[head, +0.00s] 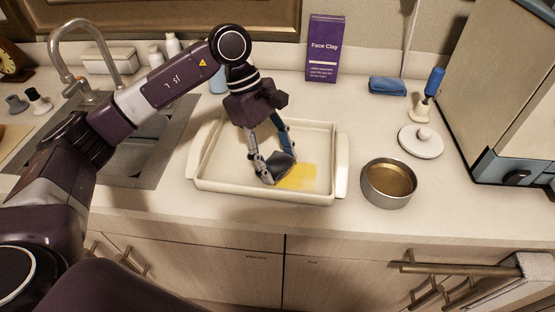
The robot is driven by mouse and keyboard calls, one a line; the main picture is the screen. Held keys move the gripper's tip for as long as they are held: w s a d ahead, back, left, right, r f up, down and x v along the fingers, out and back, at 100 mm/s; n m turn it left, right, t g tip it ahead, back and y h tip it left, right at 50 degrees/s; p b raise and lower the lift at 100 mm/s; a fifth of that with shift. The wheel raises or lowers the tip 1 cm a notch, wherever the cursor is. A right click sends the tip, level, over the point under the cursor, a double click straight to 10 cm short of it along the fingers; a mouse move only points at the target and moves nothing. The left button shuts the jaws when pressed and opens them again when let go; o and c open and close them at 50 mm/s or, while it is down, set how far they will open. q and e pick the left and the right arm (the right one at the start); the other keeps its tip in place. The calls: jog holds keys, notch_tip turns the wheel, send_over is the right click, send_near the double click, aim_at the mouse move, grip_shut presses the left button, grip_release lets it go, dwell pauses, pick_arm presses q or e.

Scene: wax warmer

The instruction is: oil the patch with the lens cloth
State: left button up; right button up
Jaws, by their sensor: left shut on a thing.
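My left gripper (276,162) reaches down into a cream rectangular tray (342,165). Part of the patch may be hidden behind the cloth and fingers. A round metal tin (389,196) with brownish-gold contents stands right of the tray. My right gripper is not in view.
A white lid (421,141), a blue folded item (388,85) and a blue-handled tool (434,83) lie toward the right. A purple Face Clay box (323,48) stands behind. The sink (150,160) is left of the tray. A large appliance (505,110) bounds the right.

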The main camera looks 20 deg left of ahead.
aim_at(279, 148)
pick_arm(q)
jog(key=shift+w+a+b, duration=0.15)
jog(key=shift+w+a, duration=0.1)
jog(key=shift+w, duration=0.65)
jog(key=shift+w+a+b, duration=0.1)
jog(key=shift+w+a, duration=0.1)
jog(key=shift+w, duration=0.65)
jog(key=shift+w+a+b, duration=0.15)
jog(key=shift+w+a, duration=0.1)
jog(key=shift+w, duration=0.65)
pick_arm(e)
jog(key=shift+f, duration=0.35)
pick_arm(q)
jog(key=shift+s, duration=0.1)
jog(key=shift+s+d+f, duration=0.1)
jog(key=shift+s+d, duration=0.05)
jog(key=shift+s, duration=0.5)
jog(key=shift+s+d+b, duration=0.2)
jog(key=shift+s+b, duration=0.05)
jog(key=shift+s, duration=0.5)
jog(key=shift+s+d+b, duration=0.2)
jog(key=shift+s, duration=0.5)
jog(key=shift+s+d, duration=0.15)
jog(key=shift+s, duration=0.4)
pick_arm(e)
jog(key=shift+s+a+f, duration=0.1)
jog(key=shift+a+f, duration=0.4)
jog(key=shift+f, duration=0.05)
